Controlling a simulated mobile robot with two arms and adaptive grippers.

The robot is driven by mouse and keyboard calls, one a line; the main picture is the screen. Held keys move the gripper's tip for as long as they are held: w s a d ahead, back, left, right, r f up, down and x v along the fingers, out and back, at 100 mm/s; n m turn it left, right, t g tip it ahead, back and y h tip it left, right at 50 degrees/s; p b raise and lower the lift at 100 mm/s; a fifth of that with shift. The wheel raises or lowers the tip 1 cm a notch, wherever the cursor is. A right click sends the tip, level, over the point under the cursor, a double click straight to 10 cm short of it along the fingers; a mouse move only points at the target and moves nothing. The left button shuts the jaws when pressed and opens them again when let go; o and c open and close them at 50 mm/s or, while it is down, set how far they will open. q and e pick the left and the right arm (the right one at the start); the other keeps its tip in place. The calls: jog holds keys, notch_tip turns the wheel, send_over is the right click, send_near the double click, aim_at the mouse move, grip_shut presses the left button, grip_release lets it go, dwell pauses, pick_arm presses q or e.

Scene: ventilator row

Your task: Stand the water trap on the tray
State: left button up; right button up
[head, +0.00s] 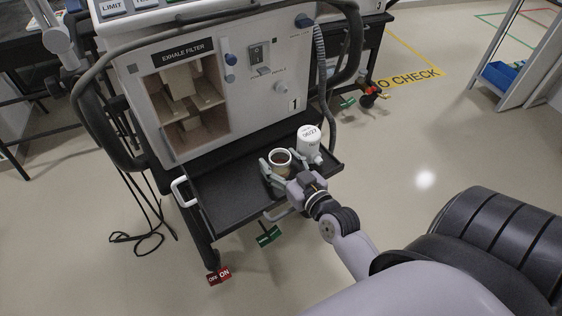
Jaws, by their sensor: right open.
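A small round open-topped white cup with brown inside (281,157) stands upright on the black tray (225,205). It looks like the water trap, but I cannot be sure. My right gripper (280,168) is open, with one finger on each side of the cup. I cannot tell whether the fingers touch it, and they hide its lower part. A white container marked 06/22 (309,138) is just behind and to the right, also on the tray. My left gripper is out of view.
The ventilator (282,114) with an open exhale filter bay (190,100) rises behind the tray. A grey hose (321,62) hangs at its right. A white handle (181,190) is at the tray's left end. The tray's left half is bare.

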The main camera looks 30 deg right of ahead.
jog(key=shift+r, duration=0.15)
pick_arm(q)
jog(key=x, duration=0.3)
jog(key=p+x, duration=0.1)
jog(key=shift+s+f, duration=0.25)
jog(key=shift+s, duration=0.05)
pick_arm(e)
jog(key=s+r, duration=0.1)
jog(key=s, duration=1.1)
jog(key=shift+a+r, duration=0.15)
jog(key=shift+r, duration=0.1)
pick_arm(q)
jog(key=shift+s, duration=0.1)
pick_arm(e)
jog(key=shift+f, duration=0.1)
